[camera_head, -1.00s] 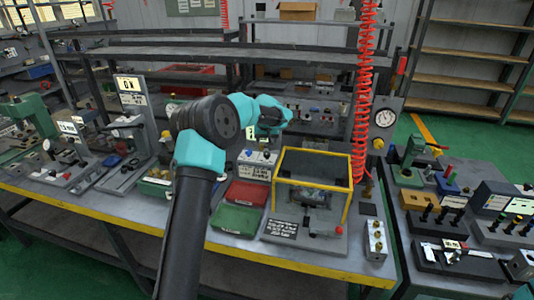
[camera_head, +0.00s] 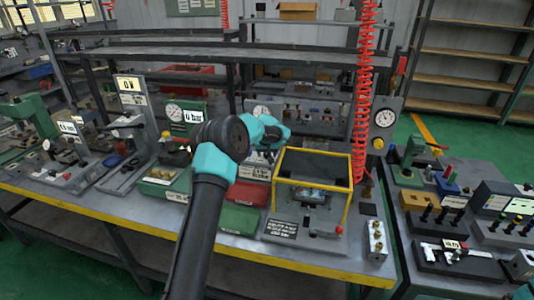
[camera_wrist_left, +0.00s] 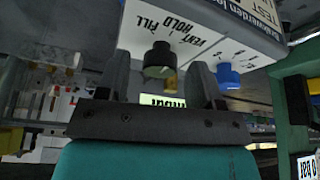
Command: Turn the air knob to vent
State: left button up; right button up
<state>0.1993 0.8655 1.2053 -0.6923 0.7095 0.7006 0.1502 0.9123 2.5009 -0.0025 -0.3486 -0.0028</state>
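In the left wrist view a dark round knob (camera_wrist_left: 160,60) sticks out of a white panel (camera_wrist_left: 195,28) lettered FILL, HOLD and VENT. A blue knob (camera_wrist_left: 228,76) is beside it. My left gripper (camera_wrist_left: 160,75) is open, one finger on either side of the dark knob, with a visible gap on both sides. Its depth along the knob is hard to tell. In the head view my left gripper (camera_head: 272,142) is at the white-fronted valve block (camera_head: 258,172), and my arm hides most of the knobs.
A green gauge unit (camera_head: 183,112) reading 0 bar stands left of the arm. A yellow-edged guard frame (camera_head: 315,153) is close on the right. Red (camera_head: 248,192) and green (camera_head: 236,219) trays lie in front. A red coiled hose (camera_head: 364,90) hangs behind right.

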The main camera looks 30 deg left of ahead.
pick_arm(q)
jog(key=c, duration=0.9)
jog(key=shift+m, duration=0.3)
jog(key=m+h, duration=0.1)
jog(key=m, duration=0.3)
jog(key=shift+a+t+h, duration=0.2)
jog(key=shift+t+h, duration=0.2)
jog(key=shift+m+h, duration=0.8)
jog(key=shift+m, duration=1.4)
jog(key=o, duration=0.9)
jog(key=shift+o, duration=0.2)
jog(key=shift+a, duration=0.1)
